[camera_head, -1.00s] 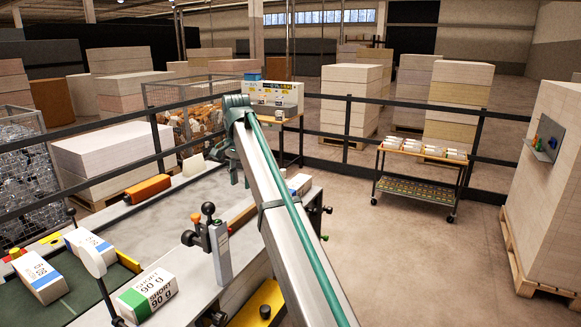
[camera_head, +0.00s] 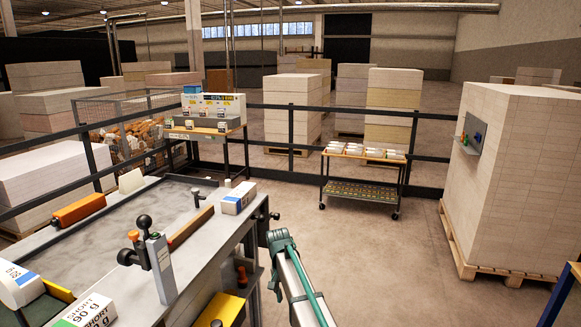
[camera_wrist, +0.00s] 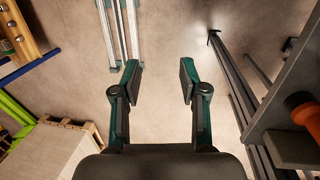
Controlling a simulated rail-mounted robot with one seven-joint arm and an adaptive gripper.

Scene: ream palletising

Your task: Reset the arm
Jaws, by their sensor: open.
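My gripper (camera_wrist: 159,82) is open and empty in the wrist view, its two dark fingers apart with bare concrete floor between and beyond them. In the head view my arm shows at the bottom centre, to the right of the machine table; my gripper itself is not visible there.
The grey machine table (camera_head: 130,225) fills the left, with a blue-and-white ream (camera_head: 238,198) on its far corner and another ream (camera_head: 88,312) at the near left. A two-tier cart (camera_head: 360,178) stands by the railing. A tall pallet stack (camera_head: 510,180) is at right. Floor between is clear.

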